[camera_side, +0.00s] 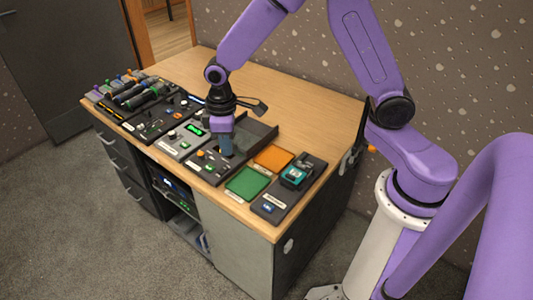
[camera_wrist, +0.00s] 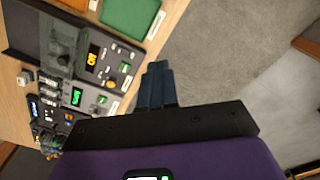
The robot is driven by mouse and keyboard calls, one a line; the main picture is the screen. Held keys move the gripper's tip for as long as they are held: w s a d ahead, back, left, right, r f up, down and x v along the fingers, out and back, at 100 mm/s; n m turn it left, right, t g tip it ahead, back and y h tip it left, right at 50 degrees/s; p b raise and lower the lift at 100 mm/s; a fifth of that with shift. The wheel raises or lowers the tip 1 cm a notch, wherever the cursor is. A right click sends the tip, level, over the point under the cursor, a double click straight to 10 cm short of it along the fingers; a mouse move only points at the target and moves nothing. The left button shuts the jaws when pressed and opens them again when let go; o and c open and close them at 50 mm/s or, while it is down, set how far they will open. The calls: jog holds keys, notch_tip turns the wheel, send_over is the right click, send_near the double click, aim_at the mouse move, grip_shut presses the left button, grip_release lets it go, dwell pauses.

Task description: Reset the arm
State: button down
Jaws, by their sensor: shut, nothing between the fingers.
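My gripper (camera_side: 226,148) points down over the panels along the front of the wooden desk (camera_side: 320,100). Its blue-grey fingers are together with nothing between them, and they show in the wrist view (camera_wrist: 157,80) too. In the side view the fingertips are low over a dark panel (camera_side: 208,165) with small knobs and a display. I cannot tell whether they touch it. In the wrist view the fingertips appear beside the panel row, over the grey floor.
A green pad (camera_side: 247,183), an orange pad (camera_side: 273,158) and a dark box with a teal item (camera_side: 295,176) lie right of my gripper. A dark open tray (camera_side: 256,134) is behind it. Fader panels (camera_side: 135,95) fill the left end. The desk's back right is bare.

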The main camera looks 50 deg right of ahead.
jog(key=s+d+r+n, duration=0.1)
jog(key=s+d+r, duration=0.1)
jog(key=s, duration=0.6)
jog(key=s+d+r+n, duration=0.2)
jog(key=s+r, duration=0.2)
jog(key=s, duration=0.5)
jog(key=s+d+r+n, duration=0.1)
jog(key=s+r, duration=0.3)
jog(key=s, duration=0.5)
jog(key=shift+s+d+n, duration=0.2)
jog(key=shift+d+n, duration=0.1)
jog(key=shift+d, duration=0.45)
